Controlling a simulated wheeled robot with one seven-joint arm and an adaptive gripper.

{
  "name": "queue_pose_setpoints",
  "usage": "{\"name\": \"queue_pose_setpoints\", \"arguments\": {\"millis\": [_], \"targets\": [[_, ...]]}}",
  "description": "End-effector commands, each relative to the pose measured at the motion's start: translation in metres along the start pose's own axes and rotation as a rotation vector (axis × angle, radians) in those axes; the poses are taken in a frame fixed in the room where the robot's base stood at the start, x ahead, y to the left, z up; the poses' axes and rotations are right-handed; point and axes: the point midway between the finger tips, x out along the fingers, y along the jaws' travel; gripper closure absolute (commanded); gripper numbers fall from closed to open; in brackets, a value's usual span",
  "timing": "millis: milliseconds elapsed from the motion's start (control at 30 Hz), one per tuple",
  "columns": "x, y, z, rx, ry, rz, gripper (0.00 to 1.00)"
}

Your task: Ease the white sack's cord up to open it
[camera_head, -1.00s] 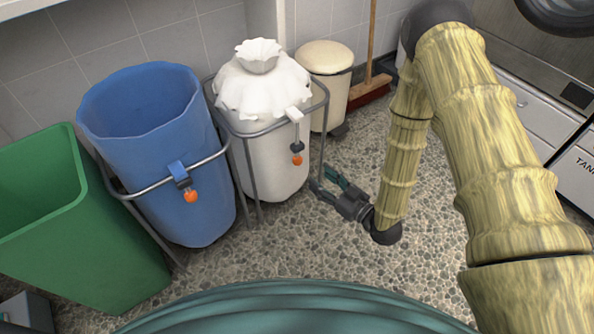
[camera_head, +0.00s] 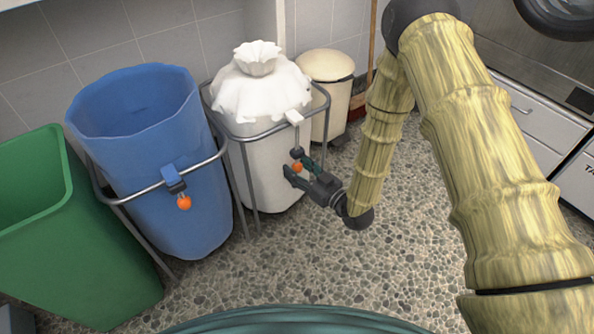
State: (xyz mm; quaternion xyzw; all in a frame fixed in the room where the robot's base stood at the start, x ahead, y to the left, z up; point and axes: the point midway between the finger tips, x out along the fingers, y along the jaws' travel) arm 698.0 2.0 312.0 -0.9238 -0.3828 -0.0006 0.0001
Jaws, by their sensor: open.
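The white sack (camera_head: 262,92) hangs in a grey metal frame (camera_head: 245,136), its top gathered shut into a ruffled neck. Its cord (camera_head: 297,137) hangs down the front right side from a white tab, with a dark toggle and an orange ball (camera_head: 297,167) at the lower end. I cannot tell whether a finger touches the ball or the cord.
A blue sack (camera_head: 150,170) with its own orange ball (camera_head: 184,203) stands open to the left, beside a green bin (camera_head: 80,240). A cream pedal bin (camera_head: 328,75) and a broom (camera_head: 371,50) stand behind. The speckled floor (camera_head: 300,260) in front is clear.

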Motion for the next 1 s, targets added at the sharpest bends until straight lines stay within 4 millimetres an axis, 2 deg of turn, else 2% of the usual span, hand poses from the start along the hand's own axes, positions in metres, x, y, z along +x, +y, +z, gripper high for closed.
{"name": "queue_pose_setpoints", "arguments": {"millis": [400,667,700,1000], "targets": [[0.0067,0.0001,-0.0003,0.0,-0.001,0.0,0.5],[0.0064,0.0001,-0.0001,0.0,-0.001,0.001,0.98],[0.0064,0.0001,-0.0001,0.0,-0.001,0.001,1.0],[0.0063,0.0004,-0.0076,0.0,-0.001,0.001,1.0]]}}
